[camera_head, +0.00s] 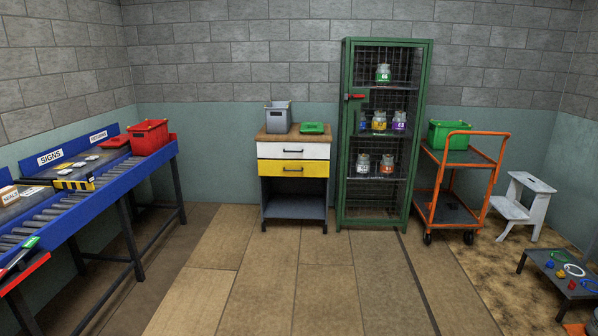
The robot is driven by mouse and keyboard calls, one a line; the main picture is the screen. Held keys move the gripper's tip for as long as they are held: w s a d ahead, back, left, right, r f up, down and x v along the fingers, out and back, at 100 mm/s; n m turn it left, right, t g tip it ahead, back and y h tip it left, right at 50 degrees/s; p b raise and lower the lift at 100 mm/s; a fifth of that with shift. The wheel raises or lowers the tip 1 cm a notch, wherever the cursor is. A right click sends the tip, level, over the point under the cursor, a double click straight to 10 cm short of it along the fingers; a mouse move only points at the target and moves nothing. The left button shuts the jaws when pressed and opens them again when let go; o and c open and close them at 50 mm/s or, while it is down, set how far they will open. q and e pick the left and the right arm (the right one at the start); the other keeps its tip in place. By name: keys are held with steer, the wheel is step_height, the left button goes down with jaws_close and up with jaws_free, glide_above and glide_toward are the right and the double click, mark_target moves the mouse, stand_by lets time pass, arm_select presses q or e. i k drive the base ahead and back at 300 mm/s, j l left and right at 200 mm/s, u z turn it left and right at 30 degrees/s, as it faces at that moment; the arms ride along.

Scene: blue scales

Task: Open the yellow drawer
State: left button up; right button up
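The yellow drawer (293,169) is the lower of two drawers in a small wheeled cabinet with a wooden top (294,134). It sits flush in the cabinet and looks closed. A dark bar handle (293,170) runs across its front. The white drawer (293,151) above it has a similar handle and also looks closed. An open dark shelf space (294,200) lies below. The cabinet stands against the back wall, across the room from me. Neither of my grippers shows in the head view.
The green mesh locker (346,190) stands just right of the cabinet. An orange cart (459,160), white step stool (522,205) and low dark table (562,272) are further right. A blue roller conveyor (160,153) runs along the left. Floor before the cabinet is clear.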

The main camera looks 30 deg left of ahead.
mark_target(267, 167)
steer(key=i+j+u, duration=0.2)
steer(key=i, duration=0.15)
steer(key=i+j+u, duration=0.45)
steer(key=i, duration=0.85)
steer(key=i+u, duration=0.25)
steer(key=i, duration=0.9)
